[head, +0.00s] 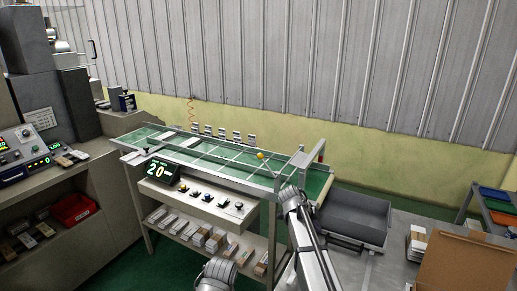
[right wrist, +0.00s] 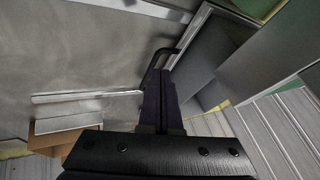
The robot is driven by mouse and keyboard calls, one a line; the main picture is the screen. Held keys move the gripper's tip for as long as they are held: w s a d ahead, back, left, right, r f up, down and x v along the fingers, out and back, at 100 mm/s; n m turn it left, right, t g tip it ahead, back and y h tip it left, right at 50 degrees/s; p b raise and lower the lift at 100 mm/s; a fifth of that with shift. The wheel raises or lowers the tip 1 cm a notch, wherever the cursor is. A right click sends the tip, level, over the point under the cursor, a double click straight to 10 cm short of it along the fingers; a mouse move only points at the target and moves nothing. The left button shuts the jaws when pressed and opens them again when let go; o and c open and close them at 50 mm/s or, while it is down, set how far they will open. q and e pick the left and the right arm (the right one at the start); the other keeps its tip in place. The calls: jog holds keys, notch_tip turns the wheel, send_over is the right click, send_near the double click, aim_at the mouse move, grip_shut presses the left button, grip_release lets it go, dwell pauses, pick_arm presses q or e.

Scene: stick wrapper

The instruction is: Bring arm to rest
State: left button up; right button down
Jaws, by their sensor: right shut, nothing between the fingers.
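My right arm (head: 308,235) comes in from the bottom of the head view and rises beside the right end of the green-topped machine. Its gripper is hard to make out there. In the right wrist view my right gripper (right wrist: 161,75) shows its dark fingers together, with nothing between them. Part of my left arm (head: 215,275) shows at the bottom edge of the head view. My left gripper is not in view.
The wrapping machine (head: 165,143) has a display reading 20 and a button panel (head: 200,196). A grey bin (head: 355,216) stands right of it, with a cardboard box (head: 465,262) at lower right. A control console (head: 28,150) and red tray (head: 73,209) are at left.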

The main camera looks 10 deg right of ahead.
jog(key=s+a+f+n+g+y+p, duration=0.1)
jog(key=s+a+n+y, duration=0.1)
jog(key=s+a+n, duration=1)
jog(key=s+a+f+n+g+y, duration=0.1)
jog(key=s+a+n+y, duration=0.2)
jog(key=s+a+n, duration=0.8)
jog(key=s+n, duration=0.3)
jog(key=s, duration=0.5)
jog(key=shift+a+p, duration=0.35)
